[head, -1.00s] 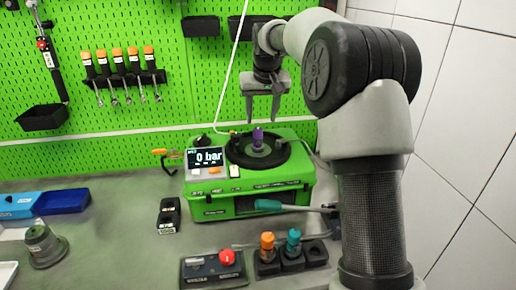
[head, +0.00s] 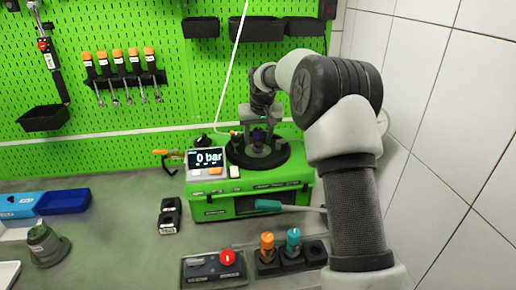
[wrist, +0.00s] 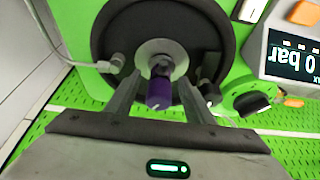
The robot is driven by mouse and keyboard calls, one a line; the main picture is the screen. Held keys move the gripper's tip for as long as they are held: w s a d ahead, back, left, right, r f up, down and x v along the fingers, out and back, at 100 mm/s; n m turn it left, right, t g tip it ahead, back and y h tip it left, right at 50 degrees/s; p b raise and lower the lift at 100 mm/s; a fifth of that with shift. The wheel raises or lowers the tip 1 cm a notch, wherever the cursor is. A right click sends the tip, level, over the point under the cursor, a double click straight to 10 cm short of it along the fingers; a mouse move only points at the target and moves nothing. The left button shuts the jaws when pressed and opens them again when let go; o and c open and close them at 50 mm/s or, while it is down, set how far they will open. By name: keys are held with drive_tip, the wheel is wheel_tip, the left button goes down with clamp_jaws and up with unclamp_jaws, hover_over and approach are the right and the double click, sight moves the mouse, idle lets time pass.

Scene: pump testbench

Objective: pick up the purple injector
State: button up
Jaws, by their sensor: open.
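The purple injector (head: 258,136) stands in the middle of the round black top of the green pump testbench (head: 223,206). In the wrist view the purple injector (wrist: 160,88) shows in front of a round metal seat, between the two fingers. My gripper (head: 258,143) is low over the testbench, with its fingers on either side of the injector. In the wrist view my gripper (wrist: 158,95) is open, and gaps show between each finger and the injector. The injector's lower end is partly hidden in the head view.
The display reading 0 bar (head: 207,157) stands left of the round top. A teal-handled tool (head: 283,206) lies along the testbench front. A holder with an orange injector (head: 267,242) and a teal injector (head: 293,238) stands in front, beside a red-button box (head: 228,257).

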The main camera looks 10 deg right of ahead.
clamp_jaws()
drive_tip(key=shift+r, duration=0.1)
drive_tip(key=shift+r, duration=0.1)
